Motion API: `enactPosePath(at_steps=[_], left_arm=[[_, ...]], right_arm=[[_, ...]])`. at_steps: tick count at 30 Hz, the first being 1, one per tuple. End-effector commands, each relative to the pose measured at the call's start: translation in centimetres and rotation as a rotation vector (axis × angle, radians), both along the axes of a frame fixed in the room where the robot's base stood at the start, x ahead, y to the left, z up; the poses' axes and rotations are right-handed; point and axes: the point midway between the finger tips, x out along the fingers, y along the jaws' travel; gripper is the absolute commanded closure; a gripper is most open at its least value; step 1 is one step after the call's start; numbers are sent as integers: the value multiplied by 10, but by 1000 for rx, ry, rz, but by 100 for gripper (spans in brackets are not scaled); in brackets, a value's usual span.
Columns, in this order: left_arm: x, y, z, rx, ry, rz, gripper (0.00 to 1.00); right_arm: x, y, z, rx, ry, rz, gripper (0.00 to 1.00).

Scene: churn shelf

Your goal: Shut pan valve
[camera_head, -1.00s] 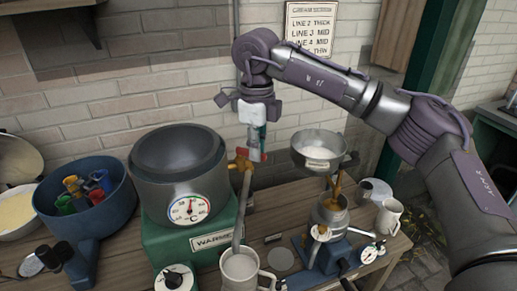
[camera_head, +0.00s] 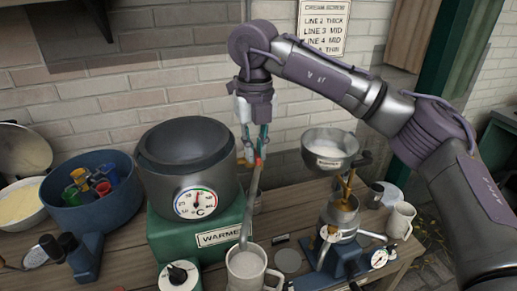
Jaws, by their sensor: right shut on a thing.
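The dark metal pan (camera_head: 187,165) with a round °C dial sits on the green warmer (camera_head: 205,238). The pan valve (camera_head: 258,163) is at the pan's right side; only a small red-orange part of its handle shows, the rest is hidden behind my fingers. A grey spout (camera_head: 248,210) slopes from there down to a mug (camera_head: 245,268) with pale liquid in it. My right gripper (camera_head: 252,152) points down, with its fingers at the valve, and is shut on the handle. The handle's exact angle is hidden. My left gripper is not in view.
A hopper pan (camera_head: 331,150) on a mill-like stand (camera_head: 338,215) is to the right, with a white mug (camera_head: 401,220) beyond. A blue tub (camera_head: 92,205) with coloured cups stands at the left. A brick wall is close behind.

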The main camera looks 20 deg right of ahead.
Motion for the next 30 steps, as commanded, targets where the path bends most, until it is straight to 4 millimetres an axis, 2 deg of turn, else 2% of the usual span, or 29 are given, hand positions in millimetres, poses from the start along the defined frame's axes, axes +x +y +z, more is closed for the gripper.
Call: enactPosePath(at_steps=[19,20,24,30], left_arm=[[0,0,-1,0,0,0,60],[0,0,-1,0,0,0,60],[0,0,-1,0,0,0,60],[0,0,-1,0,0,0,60]], right_arm=[[1,2,2,2,-4,-53,100],[1,2,2,2,-4,-53,83],[1,2,1,1,-3,-51,62],[0,2,1,1,-2,-50,62]])
